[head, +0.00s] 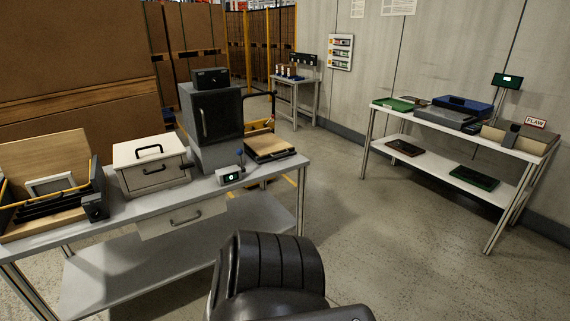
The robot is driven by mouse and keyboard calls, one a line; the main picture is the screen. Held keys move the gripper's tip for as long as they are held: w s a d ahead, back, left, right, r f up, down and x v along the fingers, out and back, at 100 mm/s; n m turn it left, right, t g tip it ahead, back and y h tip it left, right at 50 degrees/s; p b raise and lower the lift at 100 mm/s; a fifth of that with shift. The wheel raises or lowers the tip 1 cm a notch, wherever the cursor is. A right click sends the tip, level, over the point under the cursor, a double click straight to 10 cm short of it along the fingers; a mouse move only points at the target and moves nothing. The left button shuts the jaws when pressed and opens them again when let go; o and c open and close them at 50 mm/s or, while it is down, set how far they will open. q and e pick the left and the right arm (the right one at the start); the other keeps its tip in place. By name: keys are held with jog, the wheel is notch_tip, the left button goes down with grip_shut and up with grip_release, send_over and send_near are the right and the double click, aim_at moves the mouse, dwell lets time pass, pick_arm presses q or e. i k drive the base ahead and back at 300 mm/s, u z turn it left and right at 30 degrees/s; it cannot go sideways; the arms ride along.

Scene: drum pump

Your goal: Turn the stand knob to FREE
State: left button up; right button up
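I cannot make out a stand knob or a FREE marking in the head view. A small grey device (231,176) with a round dark face and a lit green-white mark sits at the front edge of the left bench, with a blue-tipped part behind it. I cannot tell whether it is linked to the stand. No drum pump can be made out. Neither of my grippers shows; a black rounded part of my own body fills the bottom centre.
The left bench (150,207) holds a wooden box (45,181), a cream drawer box (150,165), a dark cabinet (212,117) and a wood-topped tray (270,147). A second bench (430,120) stands right. A small table (296,83) stands far back. Floor between the benches is clear.

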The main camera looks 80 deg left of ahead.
aim_at(95, 213)
jog(key=u, duration=2.4)
